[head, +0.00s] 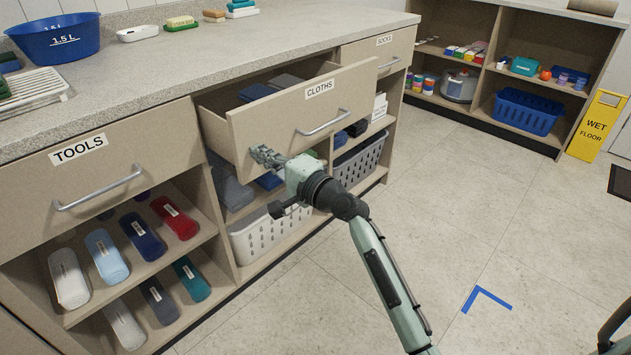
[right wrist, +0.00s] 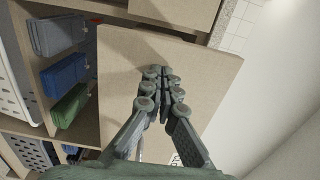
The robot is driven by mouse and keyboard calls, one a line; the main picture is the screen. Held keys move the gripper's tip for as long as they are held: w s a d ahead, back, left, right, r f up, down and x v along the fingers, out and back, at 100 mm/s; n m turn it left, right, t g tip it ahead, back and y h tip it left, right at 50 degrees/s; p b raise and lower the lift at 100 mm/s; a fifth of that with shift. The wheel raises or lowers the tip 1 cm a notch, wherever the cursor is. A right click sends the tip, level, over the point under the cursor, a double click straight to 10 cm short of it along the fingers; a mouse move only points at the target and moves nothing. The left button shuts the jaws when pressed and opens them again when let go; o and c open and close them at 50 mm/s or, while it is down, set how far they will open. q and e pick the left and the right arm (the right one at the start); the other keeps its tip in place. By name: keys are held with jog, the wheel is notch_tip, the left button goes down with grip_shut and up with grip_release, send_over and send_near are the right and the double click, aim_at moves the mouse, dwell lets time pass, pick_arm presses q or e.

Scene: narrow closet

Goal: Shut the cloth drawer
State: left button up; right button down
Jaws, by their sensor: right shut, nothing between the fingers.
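The cloth drawer (head: 270,125), labelled CLOTHS, stands open under the counter, with folded dark cloths (head: 270,88) inside. Its metal bar handle (head: 323,123) is on the right half of its front. My right gripper (head: 262,155) is shut and empty at the lower left part of the drawer front. In the right wrist view, the closed fingertips (right wrist: 160,72) point at the plain drawer panel (right wrist: 195,80). I cannot tell whether they touch it. My left gripper is not in view.
The TOOLS drawer (head: 110,155) on the left and SOCKS drawer (head: 385,55) on the right look closed. Shelves below hold cases, cloths and baskets (head: 268,228). A yellow wet floor sign (head: 597,125) stands at the right. The floor before the cabinet is mostly clear.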

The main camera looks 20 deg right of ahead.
aim_at(222, 129)
jog(key=b+x, duration=0.1)
jog(key=x, duration=0.6)
jog(key=shift+w+f, duration=0.1)
jog(key=shift+w, duration=0.1)
jog(key=b+x, duration=0.1)
jog(key=x, duration=0.4)
jog(key=shift+w+a+b, duration=0.15)
jog(key=shift+w+b, duration=0.15)
jog(key=shift+w, duration=0.05)
jog(key=shift+x, duration=0.85)
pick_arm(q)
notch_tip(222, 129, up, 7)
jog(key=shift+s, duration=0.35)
pick_arm(e)
jog(key=shift+r, duration=0.25)
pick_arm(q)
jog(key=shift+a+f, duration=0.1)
pick_arm(e)
jog(key=shift+r, duration=0.1)
